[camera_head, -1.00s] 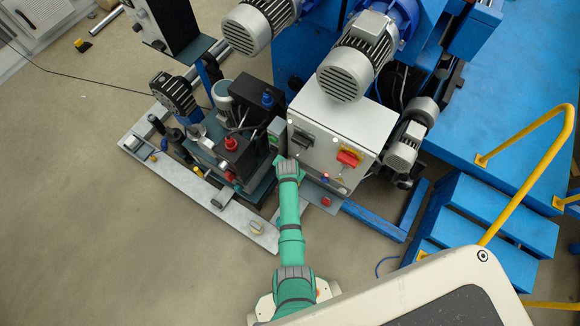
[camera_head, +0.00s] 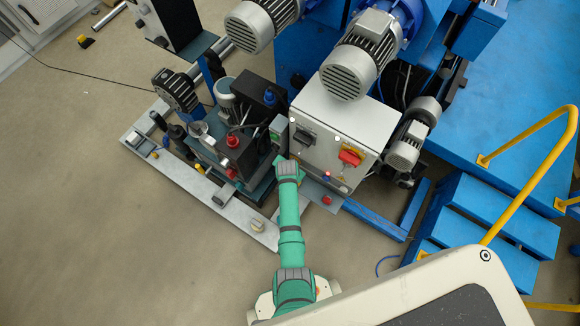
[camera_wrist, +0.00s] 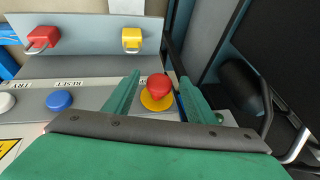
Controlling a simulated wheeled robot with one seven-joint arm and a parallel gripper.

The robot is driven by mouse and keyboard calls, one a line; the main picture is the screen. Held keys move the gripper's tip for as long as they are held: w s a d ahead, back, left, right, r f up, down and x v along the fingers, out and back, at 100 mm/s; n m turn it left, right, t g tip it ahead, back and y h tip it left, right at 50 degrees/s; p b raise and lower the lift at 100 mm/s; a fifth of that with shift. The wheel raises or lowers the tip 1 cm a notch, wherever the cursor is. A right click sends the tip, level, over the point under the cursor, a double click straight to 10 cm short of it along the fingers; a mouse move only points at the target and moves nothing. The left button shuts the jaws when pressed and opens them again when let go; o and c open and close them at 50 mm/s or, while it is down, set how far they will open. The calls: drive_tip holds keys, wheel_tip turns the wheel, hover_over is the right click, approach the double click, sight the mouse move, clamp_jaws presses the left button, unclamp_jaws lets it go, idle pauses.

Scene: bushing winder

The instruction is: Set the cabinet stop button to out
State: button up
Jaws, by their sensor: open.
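The stop button (camera_wrist: 157,85), a red mushroom head on a yellow collar, sits on a grey panel in the middle of the wrist view. My gripper (camera_wrist: 158,76) is open, its two green fingers on either side of the button. I see a gap between button and fingers, and no clear contact. Whether the button is in or out I cannot tell. In the head view my arm reaches up to the lower left of the light grey cabinet (camera_head: 323,118); the stop button is not clearly visible there.
A blue button (camera_wrist: 60,99) and a white button (camera_wrist: 6,102) stand left of the stop button. A red padlock (camera_wrist: 42,37) and a yellow padlock (camera_wrist: 132,39) hang on a plate behind. A dark machine part (camera_wrist: 245,90) lies close on the right.

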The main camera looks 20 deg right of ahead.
drive_tip(key=v, duration=1)
drive_tip(key=shift+s+r, duration=0.2)
drive_tip(key=shift+r, duration=0.15)
drive_tip(key=s+a+n+t, duration=0.25)
drive_tip(key=s+a, duration=0.25)
drive_tip(key=s, duration=0.3)
drive_tip(key=s+a+r+n+t, duration=0.2)
drive_tip(key=s+a+r, duration=0.1)
drive_tip(key=s+r, duration=0.5)
drive_tip(key=s+a+r+n+t+y, duration=0.1)
drive_tip(key=s+a+r+n+t, duration=0.2)
drive_tip(key=s+r, duration=0.4)
drive_tip(key=shift+s+a+r+n, duration=0.35)
drive_tip(key=shift+s+a, duration=0.25)
drive_tip(key=shift+a, duration=0.1)
drive_tip(key=s+r+n+t, duration=0.1)
drive_tip(key=s+r, duration=0.1)
drive_tip(key=r, duration=0.3)
drive_tip(key=s+a+r+n+t, duration=0.1)
drive_tip(key=s+r, duration=0.1)
drive_tip(key=r, duration=0.3)
drive_tip(key=s+a+r+t+y, duration=0.1)
drive_tip(key=s+r, duration=0.1)
drive_tip(key=r, duration=0.3)
drive_tip(key=shift+s+n, duration=0.15)
drive_tip(key=shift+n, duration=0.25)
drive_tip(key=shift+c, duration=0.4)
